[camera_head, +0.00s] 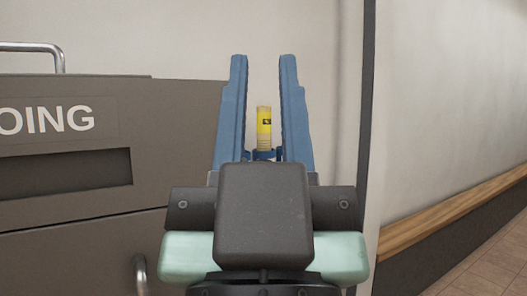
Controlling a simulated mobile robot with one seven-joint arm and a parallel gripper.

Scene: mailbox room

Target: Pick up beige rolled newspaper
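My gripper (264,75) has two long blue fingers that stand apart, one on each side of the roll. A thin gap shows between the roll and each finger, so the fingers do not appear to touch it. The lower end of the roll is hidden behind the gripper's body. I cannot tell how far beyond the fingers the roll is, or what it rests on.
A grey-brown mailbox cabinet (60,235) with white "OING" lettering, a dark slot (65,173) and metal handles fills the left. A dark vertical edge (367,120) stands right of my gripper. A pale wall with a wooden rail (450,213) and tiled floor (490,275) are at right.

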